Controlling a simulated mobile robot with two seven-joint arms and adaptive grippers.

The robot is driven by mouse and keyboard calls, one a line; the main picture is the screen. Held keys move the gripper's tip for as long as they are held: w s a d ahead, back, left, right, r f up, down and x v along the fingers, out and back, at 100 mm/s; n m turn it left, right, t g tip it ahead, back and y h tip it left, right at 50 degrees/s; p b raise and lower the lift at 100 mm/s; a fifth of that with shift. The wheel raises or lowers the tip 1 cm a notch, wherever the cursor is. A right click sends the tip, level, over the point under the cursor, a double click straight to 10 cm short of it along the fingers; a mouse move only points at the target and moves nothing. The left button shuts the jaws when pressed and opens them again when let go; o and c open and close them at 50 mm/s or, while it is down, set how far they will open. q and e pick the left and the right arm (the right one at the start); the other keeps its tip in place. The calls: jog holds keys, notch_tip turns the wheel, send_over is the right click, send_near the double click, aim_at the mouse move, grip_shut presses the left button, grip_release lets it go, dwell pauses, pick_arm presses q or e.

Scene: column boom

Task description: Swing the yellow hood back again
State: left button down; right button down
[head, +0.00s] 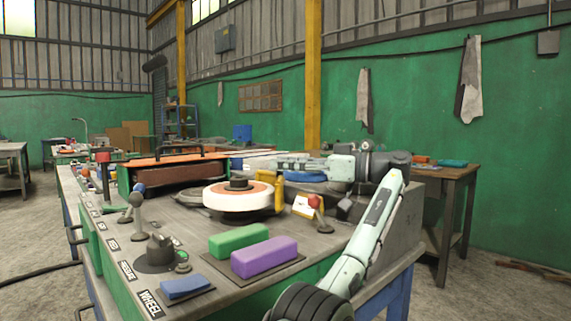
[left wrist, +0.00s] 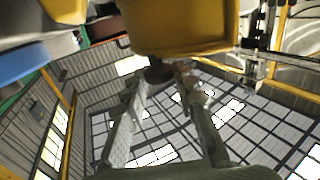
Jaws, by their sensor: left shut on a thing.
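The yellow hood (head: 279,192) stands at the right side of the white and orange wheel (head: 238,197) in the head view. It fills the top of the left wrist view (left wrist: 185,28). My left gripper (head: 284,163) reaches in above the hood from the right, its fingers pointing left. In the left wrist view the two fingers (left wrist: 160,78) close toward a dark knob (left wrist: 158,70) under the hood's edge and are shut on it. The exact contact is small and partly hidden. My right gripper is in neither view.
A green block (head: 238,240), a purple block (head: 264,257) and a blue block (head: 186,287) lie on the bench in front of the wheel. A red knob (head: 314,201) is right of the hood.

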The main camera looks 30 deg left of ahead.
pick_arm(q)
jog(key=c, duration=1.2)
grip_release()
jog(key=shift+r, duration=0.1)
notch_tip(320, 180, up, 10)
jog(key=shift+f, duration=0.1)
jog(key=shift+c, duration=0.5)
